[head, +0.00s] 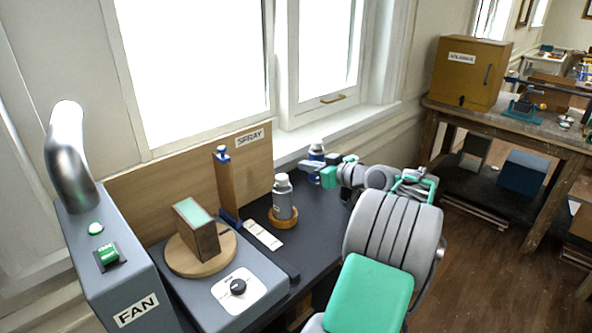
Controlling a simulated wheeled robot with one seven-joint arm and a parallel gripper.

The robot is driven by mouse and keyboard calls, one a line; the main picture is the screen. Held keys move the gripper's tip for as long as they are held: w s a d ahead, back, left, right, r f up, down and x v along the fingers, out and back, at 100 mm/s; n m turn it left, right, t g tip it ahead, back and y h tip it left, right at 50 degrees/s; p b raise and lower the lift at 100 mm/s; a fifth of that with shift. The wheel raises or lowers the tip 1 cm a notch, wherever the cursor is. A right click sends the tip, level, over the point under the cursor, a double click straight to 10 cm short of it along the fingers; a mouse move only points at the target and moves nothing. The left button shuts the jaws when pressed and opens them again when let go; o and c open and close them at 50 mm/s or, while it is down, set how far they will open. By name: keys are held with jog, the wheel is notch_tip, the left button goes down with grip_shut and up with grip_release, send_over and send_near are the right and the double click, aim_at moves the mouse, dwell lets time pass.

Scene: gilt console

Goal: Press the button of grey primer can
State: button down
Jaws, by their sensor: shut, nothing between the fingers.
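The grey primer can (283,204) stands upright on a round wooden base (284,221) on the dark bench top. It has a pale grey cap with a button-like top (281,179). My gripper (314,171) is shut and empty. It reaches in from the right, to the right of and behind the can's top in the picture, with a visible gap to the can.
A wooden panel marked SPRAY (250,138) and a wooden post (228,185) stand left of the can. A wooden block (205,238) sits on a round turntable (178,262). A grey FAN box (108,256) is at far left. A white-and-dark strip (263,234) lies before the can.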

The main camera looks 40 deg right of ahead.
jog(key=p, duration=0.3)
send_over(282, 178)
jog(key=s, duration=0.2)
jog(key=f, duration=0.4)
jog(key=d+f+p, duration=0.1)
jog(key=shift+w+f, duration=0.2)
jog(key=shift+w, duration=0.1)
jog(key=shift+f, duration=0.4)
